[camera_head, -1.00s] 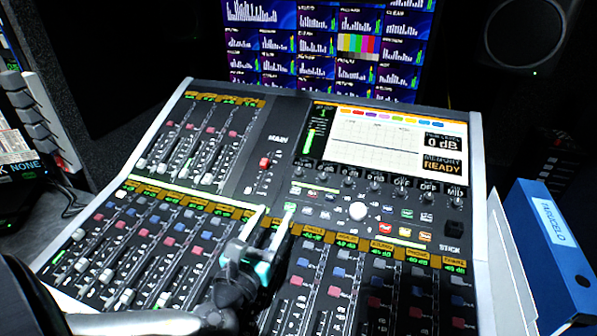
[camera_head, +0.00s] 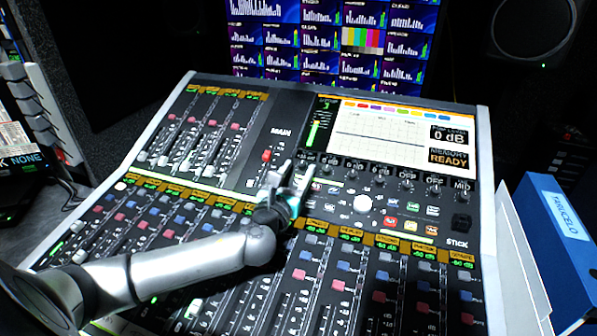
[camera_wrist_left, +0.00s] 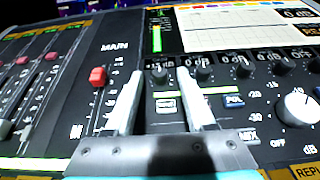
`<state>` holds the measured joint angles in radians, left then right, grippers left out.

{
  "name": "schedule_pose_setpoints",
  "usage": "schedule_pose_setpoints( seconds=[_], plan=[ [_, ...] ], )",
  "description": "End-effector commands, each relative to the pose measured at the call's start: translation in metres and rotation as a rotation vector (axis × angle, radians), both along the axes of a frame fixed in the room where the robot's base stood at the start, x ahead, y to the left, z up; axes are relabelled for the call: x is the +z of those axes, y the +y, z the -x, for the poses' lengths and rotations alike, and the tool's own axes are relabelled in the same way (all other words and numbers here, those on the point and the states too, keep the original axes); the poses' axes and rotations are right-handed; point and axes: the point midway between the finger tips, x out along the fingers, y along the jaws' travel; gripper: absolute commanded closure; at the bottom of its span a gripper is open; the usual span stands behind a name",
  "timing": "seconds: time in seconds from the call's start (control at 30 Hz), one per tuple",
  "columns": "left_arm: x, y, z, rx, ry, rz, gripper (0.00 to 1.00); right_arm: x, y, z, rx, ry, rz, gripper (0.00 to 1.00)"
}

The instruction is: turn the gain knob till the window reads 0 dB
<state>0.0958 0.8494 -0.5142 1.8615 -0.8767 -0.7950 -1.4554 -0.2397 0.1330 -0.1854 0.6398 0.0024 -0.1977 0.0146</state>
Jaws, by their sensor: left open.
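The mixing console (camera_head: 484,150) fills the middle of the head view. A row of small dark knobs runs below its screen (camera_head: 375,140); the leftmost knob (camera_wrist_left: 159,77) shows between my left fingertips in the left wrist view. I cannot tell for sure which knob is the gain knob, or whether the fingers touch this one. A large white knob (camera_head: 363,203) sits to the right. The window (camera_head: 449,135) at the screen's upper right reads 0 dB. The small window over the leftmost knob is hard to read. My left gripper (camera_head: 294,168) is open and empty, pointing at the knob row.
Fader banks fill the console's left and front; a red fader cap (camera_wrist_left: 97,76) stands left of my fingers. Monitors (camera_head: 330,45) rise behind. A blue binder (camera_head: 562,235) stands at the right.

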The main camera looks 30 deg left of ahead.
Motion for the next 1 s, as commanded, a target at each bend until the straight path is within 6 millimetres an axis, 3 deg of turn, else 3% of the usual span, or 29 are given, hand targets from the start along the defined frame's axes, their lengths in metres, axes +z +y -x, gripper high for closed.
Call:
schedule_pose_setpoints(
  seconds=[0.43,0.9,1.0],
  plan=[
    [0.0002,0.0017,-0.0084,0.0,0.001,0.002,0.45,-0.0014,-0.0043,-0.0006,-0.002,-0.002,0.005,1.0],
    [0.0002,0.0018,-0.0082,0.0,0.0,0.001,0.97,-0.0016,-0.0046,0.001,-0.002,0.0,0.006,1.0],
    [0.0002,0.0017,-0.0081,-0.001,0.0,0.001,1.0,-0.0018,-0.0048,0.0019,-0.001,0.002,0.006,1.0]
  ],
)
